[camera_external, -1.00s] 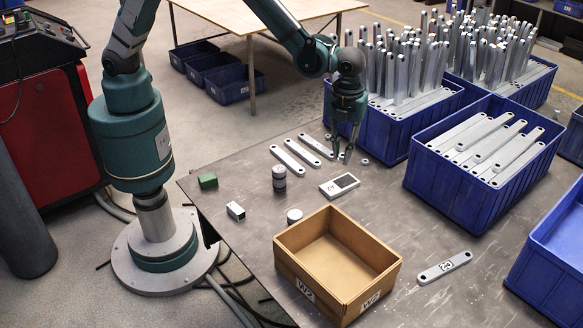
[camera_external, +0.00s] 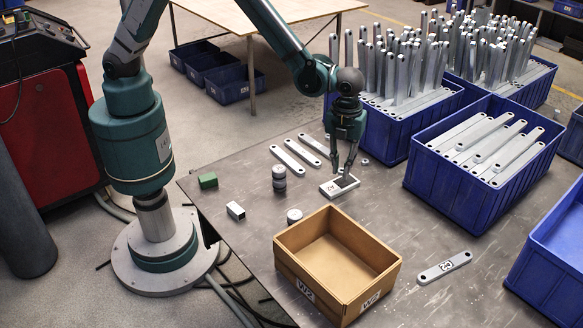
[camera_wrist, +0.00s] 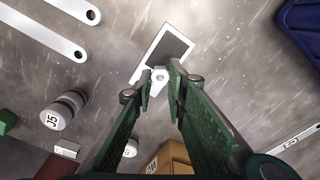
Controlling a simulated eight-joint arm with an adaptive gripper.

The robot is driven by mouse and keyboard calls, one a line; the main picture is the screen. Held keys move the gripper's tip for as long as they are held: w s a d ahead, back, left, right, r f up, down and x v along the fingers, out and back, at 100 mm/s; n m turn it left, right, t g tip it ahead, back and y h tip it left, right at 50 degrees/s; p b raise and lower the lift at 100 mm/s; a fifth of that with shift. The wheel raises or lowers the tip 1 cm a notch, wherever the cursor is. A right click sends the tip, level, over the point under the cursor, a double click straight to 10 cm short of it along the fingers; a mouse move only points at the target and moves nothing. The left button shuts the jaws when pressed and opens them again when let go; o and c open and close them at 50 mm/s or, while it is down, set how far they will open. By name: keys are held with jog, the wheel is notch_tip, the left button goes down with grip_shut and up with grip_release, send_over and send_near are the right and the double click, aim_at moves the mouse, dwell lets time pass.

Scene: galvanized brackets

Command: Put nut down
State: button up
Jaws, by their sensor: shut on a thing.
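My gripper (camera_external: 344,176) is shut on a small light-grey nut (camera_wrist: 160,77), which shows between the fingertips in the wrist view. In the external view the nut is too small to make out between the fingers. The fingertips are over the white rectangular plate marked A2 (camera_external: 331,190), near its dark inset panel. In the wrist view this plate (camera_wrist: 170,46) lies just beyond the nut. I cannot tell whether the nut touches it. Another small nut (camera_external: 364,162) lies on the table to the right of the gripper.
Flat metal brackets (camera_external: 290,158) lie behind the plate. An open cardboard box (camera_external: 290,270) is in front, and a blue bin of brackets (camera_external: 455,200) stands to the right. Bare table lies between plate and bin.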

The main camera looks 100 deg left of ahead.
aim_at(340, 184)
jog(key=shift+f, duration=0.25)
jog(key=shift+f+b, duration=0.35)
jog(key=shift+f, duration=1.4)
jog(key=shift+f, duration=0.15)
jog(key=o, duration=0.8)
jog(key=shift+o, duration=0.2)
notch_tip(340, 184, up, 12)
jog(key=p, duration=0.2)
jog(key=shift+r, duration=0.2)
